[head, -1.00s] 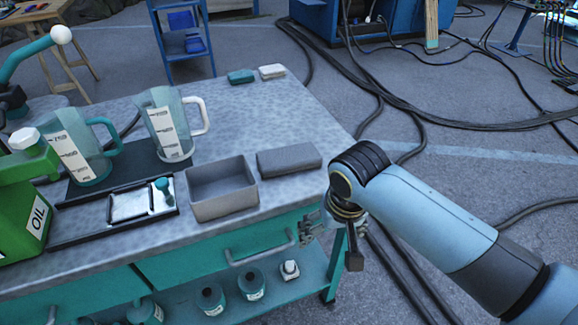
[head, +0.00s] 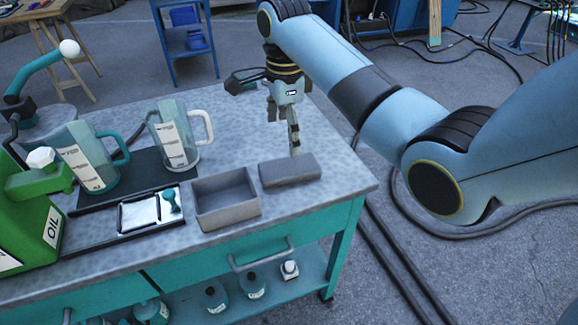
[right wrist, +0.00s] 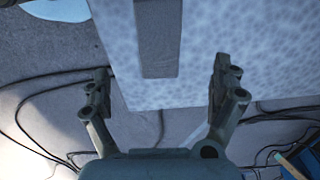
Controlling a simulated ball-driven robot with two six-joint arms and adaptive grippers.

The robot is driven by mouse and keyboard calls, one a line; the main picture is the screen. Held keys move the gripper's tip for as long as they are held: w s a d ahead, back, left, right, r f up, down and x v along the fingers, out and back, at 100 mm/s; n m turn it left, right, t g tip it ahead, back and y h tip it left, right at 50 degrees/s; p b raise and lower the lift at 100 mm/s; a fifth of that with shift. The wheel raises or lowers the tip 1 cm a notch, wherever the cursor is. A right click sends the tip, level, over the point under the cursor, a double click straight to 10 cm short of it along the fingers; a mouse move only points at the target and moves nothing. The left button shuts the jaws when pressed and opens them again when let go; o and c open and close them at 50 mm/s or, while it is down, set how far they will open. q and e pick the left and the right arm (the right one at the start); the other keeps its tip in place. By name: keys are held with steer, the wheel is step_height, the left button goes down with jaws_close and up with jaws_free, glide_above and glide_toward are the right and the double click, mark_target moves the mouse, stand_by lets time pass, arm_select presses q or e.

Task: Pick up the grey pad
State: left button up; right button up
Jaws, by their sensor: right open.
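The grey pad (head: 290,170) is a flat grey block lying on the speckled bench top, just right of an open grey box. My right gripper (head: 283,132) is open and empty, pointing down above the bench at the pad's far side. In the right wrist view the pad (right wrist: 158,40) shows as a grey strip between the spread fingers (right wrist: 161,68) and beyond them, with clear space on both sides. The gripper appears apart from the pad. My left gripper is not in view.
The open grey box (head: 225,199) sits close left of the pad. A clear jug (head: 176,138), a teal-handled jug (head: 88,160), a black-edged tray (head: 135,218) and a green oil can (head: 30,215) stand farther left. The bench top is bare right of the pad.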

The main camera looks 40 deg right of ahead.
glide_above(290, 166)
steer(key=f, duration=0.4)
steer(key=shift+w+a+f, duration=0.15)
steer(key=shift+a+f, duration=0.25)
steer(key=shift+d+f, duration=0.15)
steer(key=shift+f, duration=1.25)
steer(key=shift+d+f, duration=0.15)
steer(key=shift+f, duration=1.2)
steer(key=c, duration=1.3)
steer(key=shift+r, duration=0.1)
